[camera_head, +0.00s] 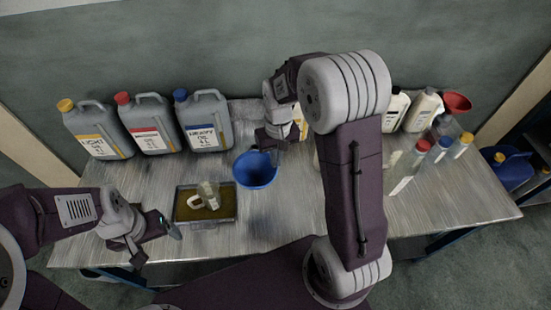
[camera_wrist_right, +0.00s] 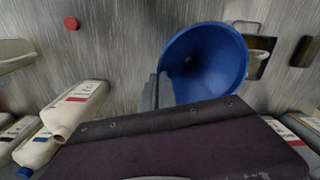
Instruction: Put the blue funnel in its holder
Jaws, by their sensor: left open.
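The blue funnel (camera_head: 256,172) is near the middle of the table, its wide mouth facing up. It also shows large in the right wrist view (camera_wrist_right: 205,62). My right gripper (camera_head: 277,143) is at the funnel's far right rim. Its fingers (camera_wrist_right: 157,92) look closed together on the funnel's edge, though my arm partly hides the contact. My left gripper (camera_head: 158,246) is open and empty at the table's front left, beside the tray. I cannot make out an empty funnel holder. A red funnel (camera_head: 457,102) stands at the back right.
A shallow tray (camera_head: 233,212) holds a clear jug (camera_head: 209,196). Three grey oil jugs (camera_head: 152,126) stand at the back left. White bottles (camera_head: 421,110) and clear bottles with coloured caps (camera_head: 437,155) stand at the right. A blue container (camera_head: 510,173) is beyond the table's right edge.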

